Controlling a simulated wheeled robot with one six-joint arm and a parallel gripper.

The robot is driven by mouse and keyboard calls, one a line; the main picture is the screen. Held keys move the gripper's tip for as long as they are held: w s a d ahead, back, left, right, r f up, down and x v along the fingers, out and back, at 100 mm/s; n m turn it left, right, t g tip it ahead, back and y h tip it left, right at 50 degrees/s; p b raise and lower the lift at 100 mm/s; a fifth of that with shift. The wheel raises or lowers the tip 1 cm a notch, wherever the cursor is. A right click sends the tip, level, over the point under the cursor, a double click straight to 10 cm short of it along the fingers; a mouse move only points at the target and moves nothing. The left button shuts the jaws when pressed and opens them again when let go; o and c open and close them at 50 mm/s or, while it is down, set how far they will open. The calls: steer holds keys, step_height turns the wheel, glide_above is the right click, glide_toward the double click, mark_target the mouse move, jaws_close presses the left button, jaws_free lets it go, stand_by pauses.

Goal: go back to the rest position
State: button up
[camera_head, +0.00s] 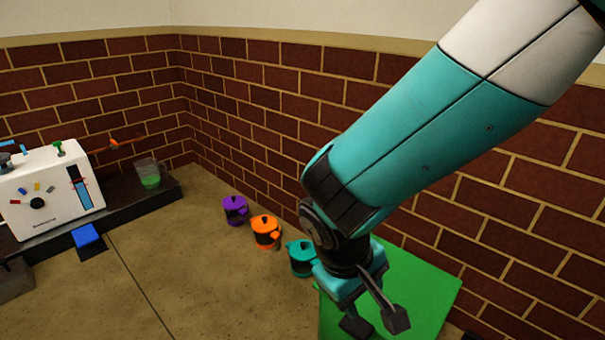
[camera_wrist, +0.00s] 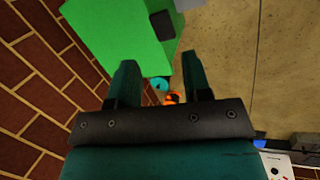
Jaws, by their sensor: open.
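My gripper (camera_head: 375,322) is open and empty, at the end of my teal arm in the lower right of the head view. It hangs over or in front of a bright green box or board (camera_head: 428,284); the exact height gap cannot be told. In the wrist view my two fingers (camera_wrist: 158,82) stand apart with nothing between them close by. The green surface (camera_wrist: 115,35) fills the upper left there. A teal pot (camera_head: 301,257) stands just left of my wrist, partly covered by it.
An orange pot (camera_head: 265,231) and a purple pot (camera_head: 235,210) stand near the brick wall. A white machine (camera_head: 50,192), a blue block (camera_head: 86,236) and a clear cup with green liquid (camera_head: 149,173) are at the left. The counter's middle (camera_head: 180,270) is clear.

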steer(key=s+d+r+y+p, duration=0.1)
steer(key=s+d+r+y, duration=0.4)
steer(key=r, duration=0.4)
steer(key=s+d+r+y+p, duration=0.2)
steer(key=s+d+r+y, duration=0.1)
steer(key=s+r, duration=0.45)
step_height(320, 180, up, 37)
steer(key=p, duration=3.6)
steer(key=shift+w+a+g, duration=0.25)
steer(key=shift+w+g, duration=0.15)
steer(key=shift+w, duration=0.05)
